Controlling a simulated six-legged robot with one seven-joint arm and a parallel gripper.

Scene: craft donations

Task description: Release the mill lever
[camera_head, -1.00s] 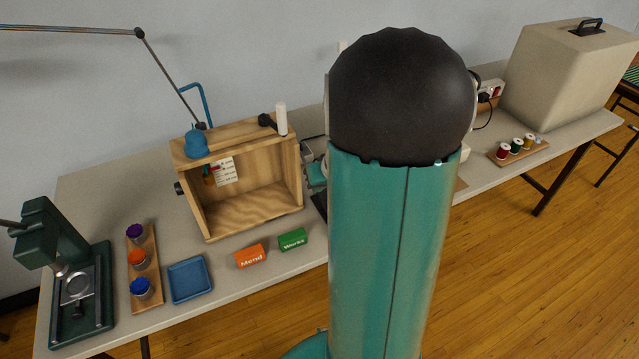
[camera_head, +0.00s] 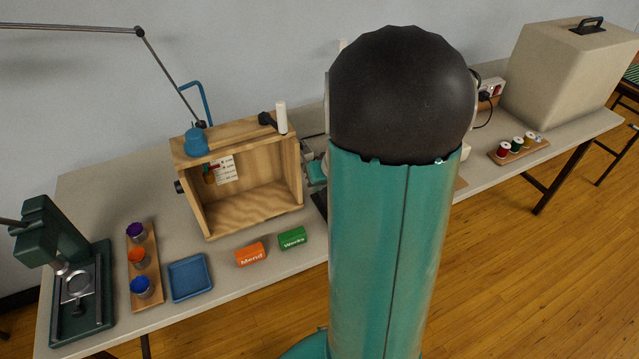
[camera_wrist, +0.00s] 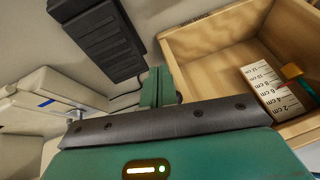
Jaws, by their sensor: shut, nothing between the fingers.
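I cannot tell for sure which thing is the mill, or pick out its lever. The wooden box (camera_head: 225,217) stands open-fronted on the table, with a blue dome-shaped part (camera_head: 195,142) on top and a dark knob (camera_head: 180,187) on its left side. A dark green press (camera_head: 55,232) stands at the far left end, with a dark bar at its top cut by the picture edge. My gripper (camera_wrist: 160,84) is shut and empty in the wrist view, beside the box wall (camera_wrist: 180,75). In the head view my arm hides much of the area around it.
A black pedal (camera_wrist: 103,42) and a cream machine (camera_wrist: 40,95) lie left of my gripper. Paint cups on a board (camera_head: 143,265), a blue tray (camera_head: 190,278), and orange (camera_head: 250,255) and green (camera_head: 292,238) blocks line the front. A beige cover (camera_head: 565,75) stands far right.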

